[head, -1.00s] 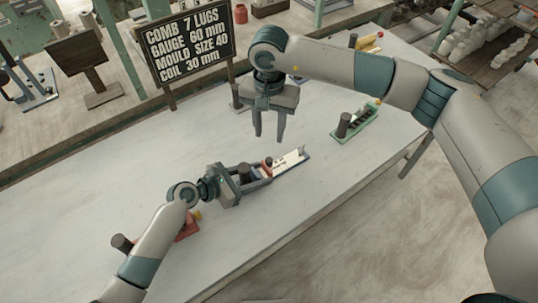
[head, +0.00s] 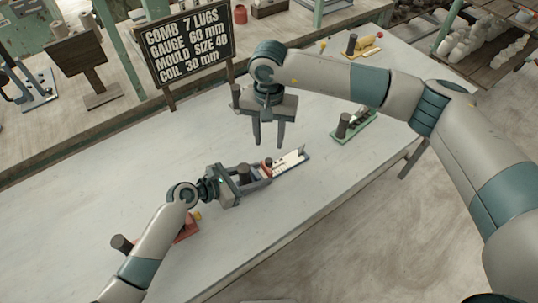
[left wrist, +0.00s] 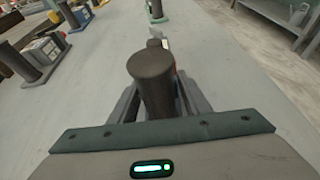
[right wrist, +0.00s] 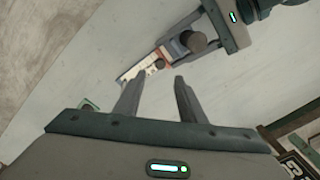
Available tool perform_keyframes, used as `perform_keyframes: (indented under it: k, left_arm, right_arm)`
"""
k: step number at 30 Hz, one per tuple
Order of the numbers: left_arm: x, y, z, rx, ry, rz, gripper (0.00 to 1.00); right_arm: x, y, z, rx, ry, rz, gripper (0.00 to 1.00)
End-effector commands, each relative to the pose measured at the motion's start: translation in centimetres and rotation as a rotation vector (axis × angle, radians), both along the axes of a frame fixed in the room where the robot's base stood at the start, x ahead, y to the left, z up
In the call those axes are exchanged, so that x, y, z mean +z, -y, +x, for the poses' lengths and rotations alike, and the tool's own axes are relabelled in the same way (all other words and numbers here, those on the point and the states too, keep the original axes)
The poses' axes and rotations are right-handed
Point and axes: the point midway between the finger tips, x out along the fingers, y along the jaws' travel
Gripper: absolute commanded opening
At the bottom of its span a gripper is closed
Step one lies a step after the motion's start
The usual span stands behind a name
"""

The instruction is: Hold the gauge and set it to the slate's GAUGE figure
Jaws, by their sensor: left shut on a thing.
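The slate (head: 190,47) reads "GAUGE 60 mm" among its lines. The gauge (head: 291,162) lies on the table, with a pale scale strip, a red part near its middle and a dark round post (head: 243,173). My left gripper (head: 262,181) is shut on the gauge's near end. In the left wrist view the post (left wrist: 152,82) stands upright between the fingers and hides most of the gauge. My right gripper (head: 269,144) is open and empty, above and apart from the gauge. The right wrist view shows the scale (right wrist: 146,66) beyond its fingertips. The scale marks are too small to read.
A green tool with a dark post (head: 354,125) stands to the right, and a yellow one (head: 367,44) farther back. A red tool (head: 187,229) is partly behind my left arm. The table (head: 330,185) is clear around the gauge.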

Motion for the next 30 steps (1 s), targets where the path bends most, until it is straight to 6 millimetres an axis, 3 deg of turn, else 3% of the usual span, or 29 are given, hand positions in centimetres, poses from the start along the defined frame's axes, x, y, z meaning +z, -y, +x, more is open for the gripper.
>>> perform_keyframes:
  k: [9,15,29,30]
  left_arm:
    - [0.0,0.0,0.0,0.001,0.000,0.000,0.08]
    - [0.0,0.0,0.0,0.001,0.000,0.000,0.08]
    - [0.0,0.0,0.0,0.001,0.000,0.000,0.08]
    - [0.0,0.0,0.0,0.001,0.000,0.000,0.08]
  right_arm:
    - [-5.5,0.0,-0.1,0.000,-0.003,-0.001,0.37]
    - [-7.7,0.0,0.0,0.000,-0.001,-0.001,0.37]
    - [-8.6,0.0,0.0,0.000,0.000,0.000,0.37]
    - [-8.6,0.0,0.0,0.000,0.000,0.000,0.27]
